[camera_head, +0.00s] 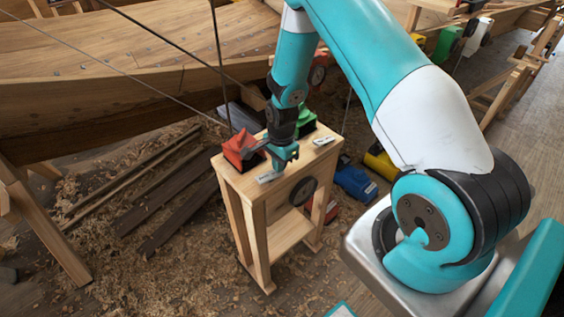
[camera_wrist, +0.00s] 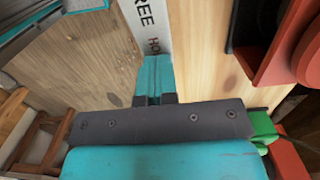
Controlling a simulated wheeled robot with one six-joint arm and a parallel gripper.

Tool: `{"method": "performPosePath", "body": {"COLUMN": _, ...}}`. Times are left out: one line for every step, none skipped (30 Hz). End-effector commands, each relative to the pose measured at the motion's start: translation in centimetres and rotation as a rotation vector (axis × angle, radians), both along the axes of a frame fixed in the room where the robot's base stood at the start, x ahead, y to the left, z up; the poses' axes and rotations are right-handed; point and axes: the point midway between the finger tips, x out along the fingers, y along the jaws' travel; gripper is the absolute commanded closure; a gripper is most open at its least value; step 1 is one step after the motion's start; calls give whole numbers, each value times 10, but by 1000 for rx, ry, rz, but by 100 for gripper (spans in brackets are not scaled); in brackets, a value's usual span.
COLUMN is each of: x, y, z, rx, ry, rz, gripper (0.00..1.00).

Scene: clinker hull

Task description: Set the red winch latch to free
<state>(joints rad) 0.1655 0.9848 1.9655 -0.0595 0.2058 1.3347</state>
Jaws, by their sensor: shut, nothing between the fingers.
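The red winch (camera_head: 240,150) sits on the left of the wooden stand's top. Part of a red body (camera_wrist: 276,45) fills the upper right of the wrist view. A white label strip (camera_head: 268,177) lies at the stand's front edge; in the wrist view the strip (camera_wrist: 148,28) reads "FREE" and the start of another word. My gripper (camera_head: 285,163) is shut and empty, pointing down just right of the red winch. Its fingertips (camera_wrist: 154,68) overlap the lower end of the label in the wrist view. I cannot make out the latch or its setting.
The wooden stand (camera_head: 256,232) has a dark round disc (camera_head: 302,192) on its front. A green winch (camera_head: 305,122) is behind my gripper. Ropes run near the red winch towards the wooden hull (camera_head: 110,60). Blue (camera_head: 354,182) and yellow (camera_head: 381,162) objects lie to the right.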

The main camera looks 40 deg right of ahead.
Motion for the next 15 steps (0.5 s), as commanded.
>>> {"method": "performPosePath", "body": {"x": 0, "y": 0, "z": 2, "rx": 0, "ry": 0, "rz": 0, "gripper": 100}}
{"method": "performPosePath", "body": {"x": 0, "y": 0, "z": 3, "rx": 0, "ry": 0, "rz": 0, "gripper": 100}}
{"method": "performPosePath", "body": {"x": 0, "y": 0, "z": 5, "rx": 0, "ry": 0, "rz": 0, "gripper": 100}}
{"method": "performPosePath", "body": {"x": 0, "y": 0, "z": 7, "rx": 0, "ry": 0, "rz": 0, "gripper": 100}}
{"method": "performPosePath", "body": {"x": 0, "y": 0, "z": 8, "rx": -1, "ry": 0, "rz": -1, "gripper": 100}}
{"method": "performPosePath", "body": {"x": 0, "y": 0, "z": 10, "rx": -1, "ry": 0, "rz": -1, "gripper": 100}}
{"method": "performPosePath", "body": {"x": 0, "y": 0, "z": 12, "rx": -1, "ry": 0, "rz": -1, "gripper": 100}}
{"method": "performPosePath", "body": {"x": 0, "y": 0, "z": 13, "rx": -1, "ry": 0, "rz": -1, "gripper": 100}}
{"method": "performPosePath", "body": {"x": 0, "y": 0, "z": 15, "rx": -1, "ry": 0, "rz": -1, "gripper": 100}}
{"method": "performPosePath", "body": {"x": 0, "y": 0, "z": 16, "rx": -1, "ry": 0, "rz": -1, "gripper": 100}}
{"method": "performPosePath", "body": {"x": 0, "y": 0, "z": 16, "rx": -1, "ry": 0, "rz": -1, "gripper": 100}}
{"method": "performPosePath", "body": {"x": 0, "y": 0, "z": 16, "rx": -1, "ry": 0, "rz": -1, "gripper": 100}}
{"method": "performPosePath", "body": {"x": 0, "y": 0, "z": 16, "rx": -1, "ry": 0, "rz": -1, "gripper": 100}}
{"method": "performPosePath", "body": {"x": 0, "y": -1, "z": 16, "rx": -1, "ry": 0, "rz": -1, "gripper": 100}}
{"method": "performPosePath", "body": {"x": 0, "y": -1, "z": 15, "rx": -1, "ry": 0, "rz": -1, "gripper": 100}}
